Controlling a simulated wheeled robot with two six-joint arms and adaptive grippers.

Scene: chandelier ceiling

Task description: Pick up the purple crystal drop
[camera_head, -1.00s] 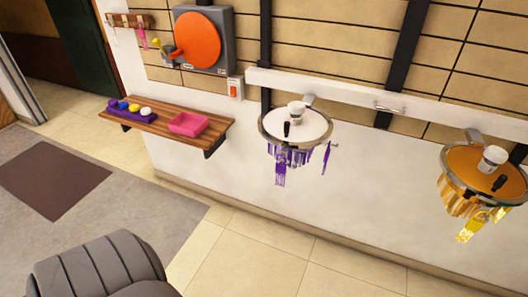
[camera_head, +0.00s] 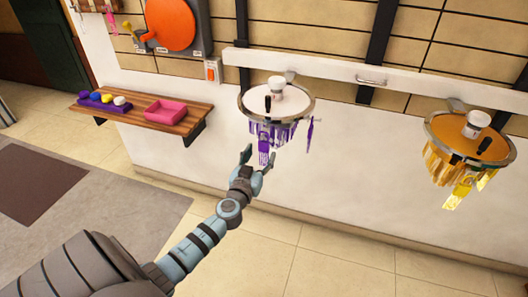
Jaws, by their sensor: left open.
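Purple crystal drops (camera_head: 288,133) hang under the white-topped round chandelier (camera_head: 245,108) on the wall. One purple piece (camera_head: 264,146) hangs lower than the others at the front left. Another slim purple piece (camera_head: 310,136) hangs apart at the right side of the rim. I cannot tell which one is the task's drop. My left gripper (camera_head: 258,157) is open, its fingers pointing up just below the low-hanging piece. One fingertip seems to overlap that piece's lower end; I cannot tell if they touch. My right gripper is not in view.
A yellow chandelier (camera_head: 468,135) hangs to the right. A wooden shelf (camera_head: 186,119) on the left bears a pink tray (camera_head: 166,112) and a purple holder (camera_head: 103,105) with coloured knobs. An orange disc (camera_head: 170,24) is mounted above. The floor below the chandeliers is clear.

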